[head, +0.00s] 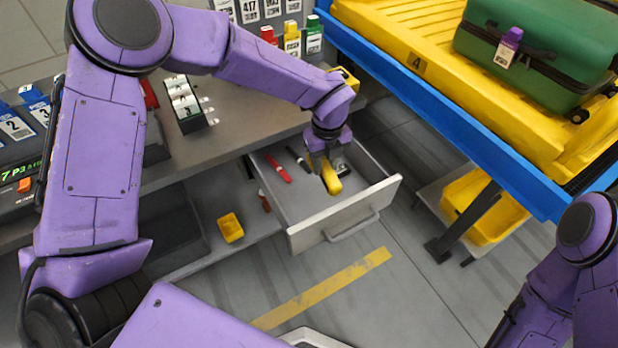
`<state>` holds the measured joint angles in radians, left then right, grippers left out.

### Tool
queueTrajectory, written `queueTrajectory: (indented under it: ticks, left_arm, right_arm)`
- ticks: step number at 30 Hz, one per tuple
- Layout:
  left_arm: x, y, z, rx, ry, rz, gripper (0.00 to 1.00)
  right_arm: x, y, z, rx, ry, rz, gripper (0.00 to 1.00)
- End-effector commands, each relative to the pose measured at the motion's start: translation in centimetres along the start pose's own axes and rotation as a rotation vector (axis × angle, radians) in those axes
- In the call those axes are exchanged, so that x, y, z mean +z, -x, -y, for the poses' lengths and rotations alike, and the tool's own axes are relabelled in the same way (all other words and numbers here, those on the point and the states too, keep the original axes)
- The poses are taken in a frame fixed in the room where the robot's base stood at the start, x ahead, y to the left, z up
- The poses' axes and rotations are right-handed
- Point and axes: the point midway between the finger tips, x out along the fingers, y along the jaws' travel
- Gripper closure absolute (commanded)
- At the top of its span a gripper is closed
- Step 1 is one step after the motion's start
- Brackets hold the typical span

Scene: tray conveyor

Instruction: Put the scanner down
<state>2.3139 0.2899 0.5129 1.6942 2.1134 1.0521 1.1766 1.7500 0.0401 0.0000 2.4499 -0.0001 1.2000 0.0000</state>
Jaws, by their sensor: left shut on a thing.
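My left gripper (323,158) reaches down into an open drawer (313,238) under the desk. It is shut on the yellow scanner (332,180), whose yellow part shows just below the fingers. The scanner is inside the drawer's outline; I cannot tell whether it touches the drawer floor. The fingers and wrist hide part of it. Only part of my right arm shows at the right edge; its gripper is out of view.
In the drawer lie a red marker (279,168) and a dark one (297,158). A small yellow bin (231,228) stands on the lower shelf. At right, a yellow tray (440,85) carries a green suitcase (535,48). Another yellow bin (485,210) sits below.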

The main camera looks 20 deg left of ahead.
Motion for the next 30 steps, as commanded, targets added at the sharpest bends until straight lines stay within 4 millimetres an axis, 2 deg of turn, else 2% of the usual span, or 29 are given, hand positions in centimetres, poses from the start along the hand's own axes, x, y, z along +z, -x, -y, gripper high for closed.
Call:
queueTrajectory:
  ticks: [2,5,10,21,30]
  left_arm:
    - [0.0,-0.3,0.2,-0.002,0.093,0.001,1.00]
    - [-0.1,-1.4,0.3,0.000,0.145,0.001,1.00]
    - [-0.1,-5.1,0.2,0.001,0.149,0.000,1.00]
    - [-0.1,-10.2,0.2,-0.001,0.148,0.001,1.00]
    - [0.0,-10.7,0.3,-0.003,0.148,0.001,1.00]
  right_arm:
    - [0.1,-0.2,0.0,0.000,0.000,0.000,0.57]
    - [0.0,-0.1,0.0,0.000,0.000,0.000,0.57]
    - [-0.1,0.4,0.0,0.000,0.000,0.000,0.57]
    - [-0.3,0.8,-0.1,0.000,0.000,0.000,0.57]
    - [-0.1,0.4,0.0,0.000,0.000,0.000,0.57]
